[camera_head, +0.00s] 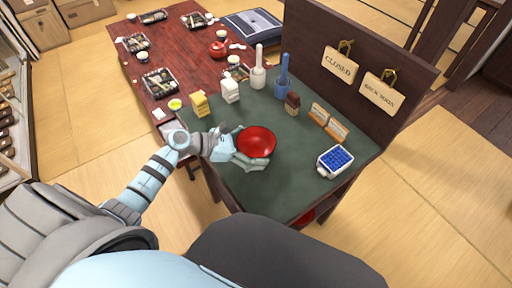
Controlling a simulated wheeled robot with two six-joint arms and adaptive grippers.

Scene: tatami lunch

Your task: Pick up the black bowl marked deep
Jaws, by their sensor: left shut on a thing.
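A round bowl (257,142) with a glossy red inside is at the near left part of the dark green tabletop (240,187). Its outer wall is mostly hidden, so I cannot see whether it is black or carries a mark. My left gripper (248,158) reaches in from the left and is shut on the bowl, with pale fingers at its left and near side. I cannot tell whether the bowl touches the tabletop or is held just above it. My right gripper is out of view.
A yellow block (199,105), a white block (230,91), a white mortar (258,77) and a blue mortar (282,88) stand behind the bowl. A blue-topped box (336,160) sits right. A dark panel (310,40) with hanging signs rises behind. The near tabletop is clear.

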